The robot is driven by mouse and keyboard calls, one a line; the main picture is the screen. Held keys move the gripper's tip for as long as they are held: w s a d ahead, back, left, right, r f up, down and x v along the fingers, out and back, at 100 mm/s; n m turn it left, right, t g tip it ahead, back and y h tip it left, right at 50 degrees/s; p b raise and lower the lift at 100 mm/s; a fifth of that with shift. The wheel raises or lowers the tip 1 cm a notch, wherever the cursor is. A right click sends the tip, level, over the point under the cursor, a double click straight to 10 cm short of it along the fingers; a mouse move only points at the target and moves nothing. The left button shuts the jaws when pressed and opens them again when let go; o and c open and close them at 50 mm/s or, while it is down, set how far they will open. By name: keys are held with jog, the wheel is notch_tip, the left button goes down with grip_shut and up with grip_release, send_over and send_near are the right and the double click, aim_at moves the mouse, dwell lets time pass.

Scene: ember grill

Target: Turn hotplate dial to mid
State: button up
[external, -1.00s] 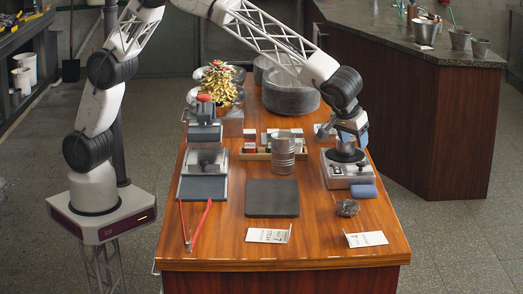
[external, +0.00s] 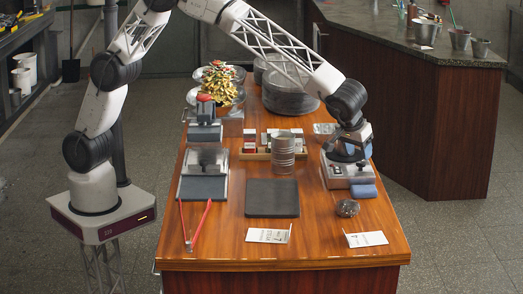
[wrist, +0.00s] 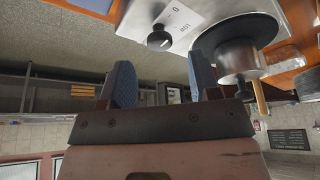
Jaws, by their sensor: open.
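A metal pot (wrist: 238,58) with a wooden handle shows against the black round plate (wrist: 240,32). My gripper (wrist: 160,70) is open and empty, its two blue-padded fingers spread on either side of the dial's line, with the dial just past the tips. I see no contact. The dial's exact setting is unclear.
A blue block (external: 364,191) lies at the hotplate's front edge. A crumpled dark lump (external: 347,208) and a card (external: 367,239) lie nearer. A grey can (external: 283,155) and a dark mat (external: 272,198) stand to the left.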

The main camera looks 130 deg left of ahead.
aim_at(361, 163)
jog(key=shift+x, duration=1.95)
jog(key=shift+c, duration=0.3)
jog(key=c, duration=0.9)
jog(key=shift+o, duration=0.2)
